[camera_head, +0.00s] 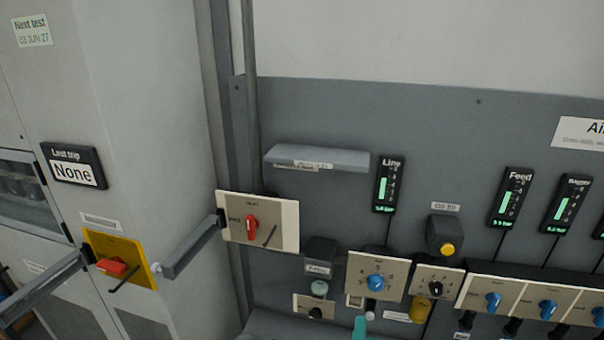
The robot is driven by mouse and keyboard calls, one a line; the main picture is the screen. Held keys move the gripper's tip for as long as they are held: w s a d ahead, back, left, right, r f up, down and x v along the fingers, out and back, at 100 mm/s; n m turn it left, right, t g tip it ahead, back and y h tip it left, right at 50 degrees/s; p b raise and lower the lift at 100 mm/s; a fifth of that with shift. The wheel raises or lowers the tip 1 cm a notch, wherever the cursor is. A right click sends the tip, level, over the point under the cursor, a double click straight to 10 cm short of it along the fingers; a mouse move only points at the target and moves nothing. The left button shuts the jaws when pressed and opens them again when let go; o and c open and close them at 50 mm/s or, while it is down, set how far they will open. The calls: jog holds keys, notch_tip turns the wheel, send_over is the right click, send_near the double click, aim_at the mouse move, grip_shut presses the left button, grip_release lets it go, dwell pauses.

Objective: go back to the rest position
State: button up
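My gripper is not in view, and I see no part of it that I can be sure of. The view faces a grey control panel (330,110) on the right and a pale cabinet (140,90) on the left. A white plate with a red rotary switch (251,227) sits where the two meet. A yellow plate with a red switch (112,267) is on the cabinet.
Grey bars stick out at the left (45,288) and near the middle (190,248). A small grey shelf (318,158) juts from the panel. Blue knobs (376,283), displays (388,185) and a yellow button (447,250) line the right. A teal item (359,328) shows at the bottom.

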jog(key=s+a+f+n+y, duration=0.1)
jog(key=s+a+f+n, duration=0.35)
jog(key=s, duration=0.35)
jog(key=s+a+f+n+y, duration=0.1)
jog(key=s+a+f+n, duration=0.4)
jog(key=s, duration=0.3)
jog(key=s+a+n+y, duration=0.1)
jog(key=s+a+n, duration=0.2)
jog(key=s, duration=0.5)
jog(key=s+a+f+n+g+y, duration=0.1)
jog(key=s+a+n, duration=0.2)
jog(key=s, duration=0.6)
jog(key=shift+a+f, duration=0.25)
